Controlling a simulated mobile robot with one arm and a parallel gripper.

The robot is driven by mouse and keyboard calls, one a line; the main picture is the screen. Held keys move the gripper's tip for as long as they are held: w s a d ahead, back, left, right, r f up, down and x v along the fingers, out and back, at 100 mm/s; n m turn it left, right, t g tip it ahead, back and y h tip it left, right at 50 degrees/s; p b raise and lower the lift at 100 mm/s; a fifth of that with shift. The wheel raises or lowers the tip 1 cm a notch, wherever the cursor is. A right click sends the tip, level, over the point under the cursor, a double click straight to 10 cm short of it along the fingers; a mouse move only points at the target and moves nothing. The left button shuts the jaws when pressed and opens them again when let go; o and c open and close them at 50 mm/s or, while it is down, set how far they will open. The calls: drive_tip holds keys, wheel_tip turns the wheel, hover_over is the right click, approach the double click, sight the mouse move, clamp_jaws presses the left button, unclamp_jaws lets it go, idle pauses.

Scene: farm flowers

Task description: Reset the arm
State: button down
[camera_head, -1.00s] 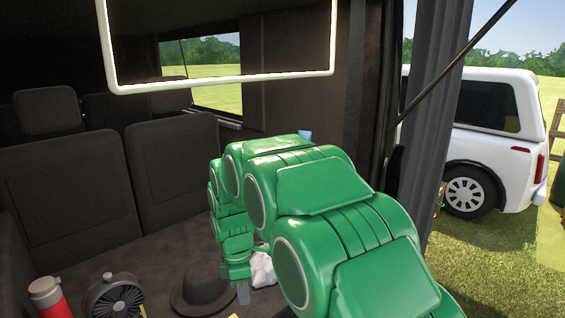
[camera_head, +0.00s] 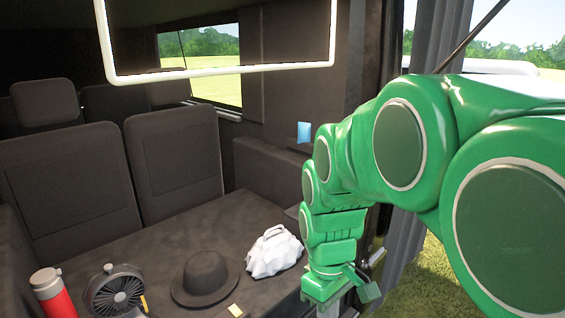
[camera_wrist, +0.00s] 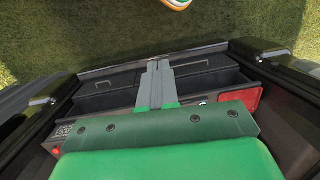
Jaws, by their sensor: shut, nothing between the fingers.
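My green arm reaches in from the right in the head view and bends down at the vehicle's open rear. My gripper (camera_head: 338,300) is at its lower end, right of the white bag-like item, partly cut off by the frame's bottom edge. In the wrist view my gripper (camera_wrist: 158,66) shows as two grey fingers side by side, closed together with nothing between them. They point over dark drawers with handles (camera_wrist: 112,100) at the vehicle's rear edge, with grass beyond.
On the dark cargo floor (camera_head: 180,228) are a red bottle (camera_head: 52,296), a black fan (camera_head: 117,290), a dark hat (camera_head: 205,278), a white bag-like item (camera_head: 274,252) and a small yellow item (camera_head: 236,310). Seats (camera_head: 175,160) stand behind. A blue item (camera_head: 304,132) is on the side wall.

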drive_tip(key=s+d+m, duration=0.3)
drive_tip(key=s+m, duration=0.1)
drive_tip(key=s, duration=0.4)
drive_tip(key=s+d+m, duration=0.3)
drive_tip(key=s+m, duration=0.1)
drive_tip(key=s, duration=0.4)
drive_tip(key=shift+s+d+m, duration=0.35)
drive_tip(key=shift+s+m, duration=0.05)
drive_tip(key=shift+f, duration=0.1)
idle(0.4)
